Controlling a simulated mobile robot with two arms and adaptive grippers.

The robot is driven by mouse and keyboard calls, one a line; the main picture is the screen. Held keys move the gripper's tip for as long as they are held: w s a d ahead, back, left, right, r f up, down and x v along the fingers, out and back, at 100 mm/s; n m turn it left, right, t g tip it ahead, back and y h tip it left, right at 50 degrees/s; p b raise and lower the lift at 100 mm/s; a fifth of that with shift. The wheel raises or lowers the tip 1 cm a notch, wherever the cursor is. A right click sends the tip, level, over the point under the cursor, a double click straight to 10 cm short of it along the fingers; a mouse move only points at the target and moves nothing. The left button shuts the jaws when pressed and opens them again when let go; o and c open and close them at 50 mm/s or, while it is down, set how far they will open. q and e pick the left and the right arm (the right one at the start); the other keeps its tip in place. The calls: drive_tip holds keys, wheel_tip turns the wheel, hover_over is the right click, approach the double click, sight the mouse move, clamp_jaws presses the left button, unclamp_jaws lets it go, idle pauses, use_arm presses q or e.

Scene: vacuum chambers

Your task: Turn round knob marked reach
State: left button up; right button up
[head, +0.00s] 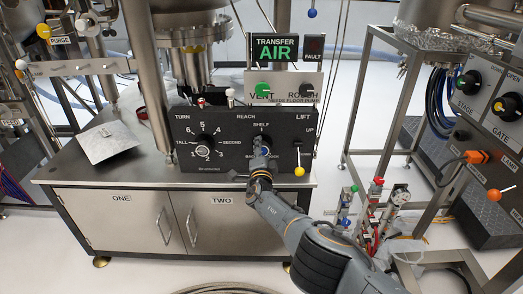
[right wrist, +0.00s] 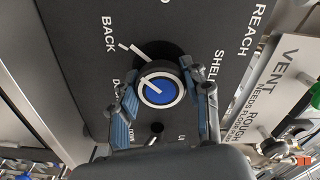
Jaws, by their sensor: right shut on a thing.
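The black control panel (head: 226,158) stands on the steel cabinet in the middle of the head view. Its reach knob (right wrist: 159,88) is round, with a blue centre and a white pointer line, and it fills the middle of the right wrist view. In the head view my right gripper (head: 261,152) covers most of this knob, below the word SHELF. In the right wrist view the two blue-padded fingers of the right gripper (right wrist: 163,103) are on either side of the knob, shut on it. Labels BACK and SHELF show around it. My left gripper is not in view.
The turn knob (head: 204,145) is on the panel's left, and the lift lever with a yellow ball (head: 299,171) is on its right. A TRANSFER AIR sign (head: 275,47) stands above. A steel plate (head: 103,143) lies on the bench at left.

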drive_tip(key=shift+n, duration=0.8)
drive_tip(key=o, duration=1.1)
drive_tip(key=shift+o, duration=0.2)
